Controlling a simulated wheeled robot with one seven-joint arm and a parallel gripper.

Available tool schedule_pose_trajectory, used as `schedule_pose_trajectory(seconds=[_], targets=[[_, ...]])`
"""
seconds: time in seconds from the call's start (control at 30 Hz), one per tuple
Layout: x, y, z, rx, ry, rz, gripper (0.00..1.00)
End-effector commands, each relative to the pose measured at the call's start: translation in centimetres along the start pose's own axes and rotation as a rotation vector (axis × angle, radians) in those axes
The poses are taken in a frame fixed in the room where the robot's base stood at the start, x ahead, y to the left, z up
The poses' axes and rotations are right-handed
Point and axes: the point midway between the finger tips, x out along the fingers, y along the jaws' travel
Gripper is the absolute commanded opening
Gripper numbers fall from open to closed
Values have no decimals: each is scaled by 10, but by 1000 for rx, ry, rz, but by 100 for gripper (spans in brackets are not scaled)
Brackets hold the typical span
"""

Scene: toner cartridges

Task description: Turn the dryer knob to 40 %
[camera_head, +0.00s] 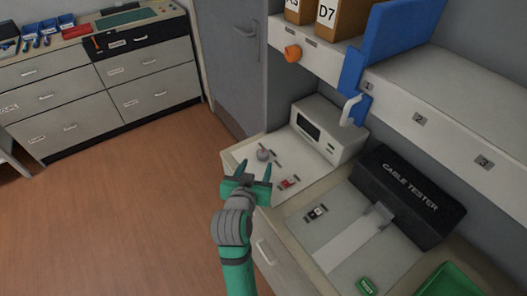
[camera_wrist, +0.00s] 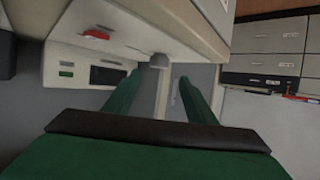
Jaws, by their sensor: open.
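The box's display also shows there (camera_wrist: 108,76).
A red switch (camera_head: 288,183) lies right of the knob on the panel. A black cable tester (camera_head: 410,195) stands further right. A shelf (camera_head: 440,105) with a blue bracket (camera_head: 352,75) and an orange knob (camera_head: 292,53) overhangs behind. The wooden floor (camera_head: 120,200) at left is clear.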

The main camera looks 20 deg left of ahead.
Motion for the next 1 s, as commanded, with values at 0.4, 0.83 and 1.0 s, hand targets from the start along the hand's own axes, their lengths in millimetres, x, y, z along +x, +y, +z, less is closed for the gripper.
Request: schedule_pose_trajectory(seconds=[0.4, 0.83, 1.0], targets=[[71, 4, 0, -1, -1, 6, 51], [90, 2, 1, 0, -1, 2, 51], [89, 2, 0, 1, -1, 2, 36]])
